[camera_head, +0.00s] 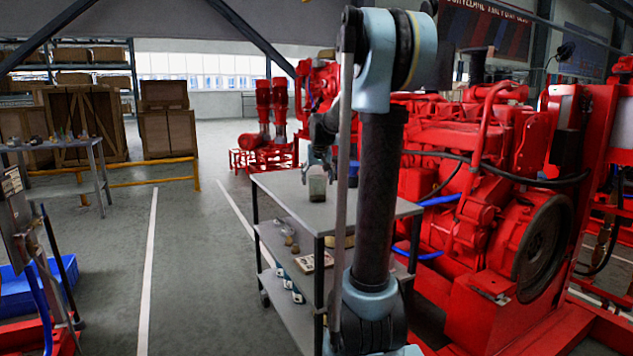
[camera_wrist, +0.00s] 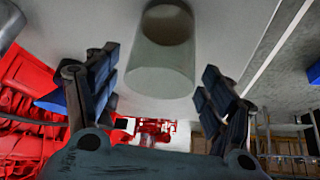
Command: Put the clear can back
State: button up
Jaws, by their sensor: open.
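The clear can (camera_head: 317,188) stands upright on the top shelf of a grey cart (camera_head: 283,200). In the wrist view the clear can (camera_wrist: 161,62) is a see-through cylinder with a darker round end, on the pale cart top (camera_wrist: 90,22). My gripper (camera_head: 318,160) is just above the can in the head view. In the wrist view my gripper (camera_wrist: 158,85) is open, its two fingers apart on either side of the can's near end. I see a gap on both sides, so the can is not gripped.
The cart's lower shelves hold small items and a box (camera_head: 312,261). A large red engine (camera_head: 480,180) stands close on the right. A side table (camera_head: 75,145) with small items stands at the left. The grey floor (camera_head: 190,260) left of the cart is clear.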

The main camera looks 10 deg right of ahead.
jog(key=d+v, duration=0.1)
jog(key=v, duration=1.1)
jog(key=s+f+g, duration=0.2)
jog(key=s+f, duration=1.2)
jog(key=s, duration=0.4)
jog(key=s+f+n+g, duration=0.1)
jog(key=s+f+g, duration=0.1)
jog(key=s+f, duration=1.3)
jog(key=s, duration=0.4)
jog(key=shift+a+y, duration=0.3)
jog(key=shift+a, duration=0.1)
jog(key=shift+s, duration=0.1)
